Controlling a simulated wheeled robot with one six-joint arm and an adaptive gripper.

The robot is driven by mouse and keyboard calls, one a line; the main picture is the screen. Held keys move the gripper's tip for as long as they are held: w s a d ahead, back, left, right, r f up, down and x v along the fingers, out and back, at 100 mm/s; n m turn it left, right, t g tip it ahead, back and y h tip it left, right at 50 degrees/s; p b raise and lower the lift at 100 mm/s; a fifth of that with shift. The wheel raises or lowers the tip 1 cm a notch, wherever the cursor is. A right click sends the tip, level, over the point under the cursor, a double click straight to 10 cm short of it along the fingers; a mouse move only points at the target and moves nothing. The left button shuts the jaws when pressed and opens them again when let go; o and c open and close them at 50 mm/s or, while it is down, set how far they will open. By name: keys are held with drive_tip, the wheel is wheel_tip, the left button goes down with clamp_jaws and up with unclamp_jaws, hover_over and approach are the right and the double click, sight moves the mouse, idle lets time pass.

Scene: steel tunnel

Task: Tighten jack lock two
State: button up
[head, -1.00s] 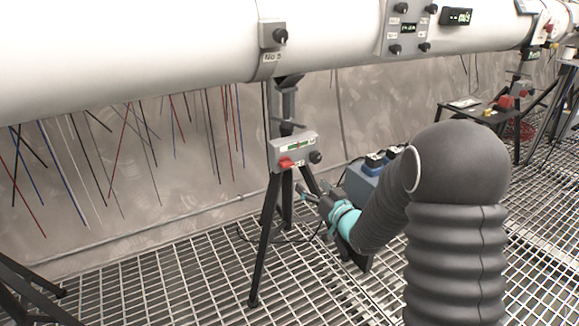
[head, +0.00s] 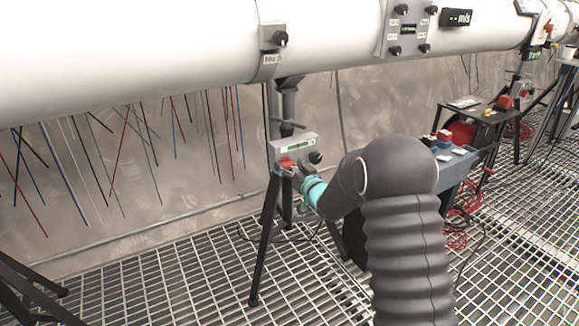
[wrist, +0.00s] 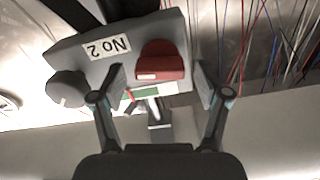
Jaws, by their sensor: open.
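The jack's grey control box (head: 294,146) sits on a black tripod (head: 262,240) under the white pipe. It carries a red lock knob (head: 286,163), a dark round knob (head: 316,157) and a small green-marked gauge. In the wrist view the box appears upside down with a "No 2" label (wrist: 105,47), the red knob (wrist: 161,62) and the round knob (wrist: 67,88). My gripper (wrist: 160,84) is open, its fingers on either side of the red knob, with gaps visible. In the head view my gripper (head: 299,171) is at the box's front, partly hiding its lower edge.
The white pipe (head: 150,50) runs overhead with a clamp and a control panel (head: 408,28). A blue-grey cart (head: 455,168) stands right of my arm. Thin coloured rods hang by the wall at left. The grating floor (head: 170,285) is open at front left.

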drive_tip(key=c, duration=1.2)
drive_tip(key=shift+o, duration=0.2)
drive_tip(key=m, duration=0.4)
drive_tip(key=shift+f+b, duration=0.1)
drive_tip(key=shift+b, duration=0.2)
drive_tip(key=m, duration=0.3)
drive_tip(key=shift+w+d+m, duration=0.1)
drive_tip(key=shift+m, duration=0.2)
drive_tip(key=m, duration=0.4)
drive_tip(key=shift+p, duration=0.4)
drive_tip(key=shift+f+m+p, duration=0.15)
drive_tip(key=shift+m+p, duration=0.2)
drive_tip(key=shift+m, duration=1.65)
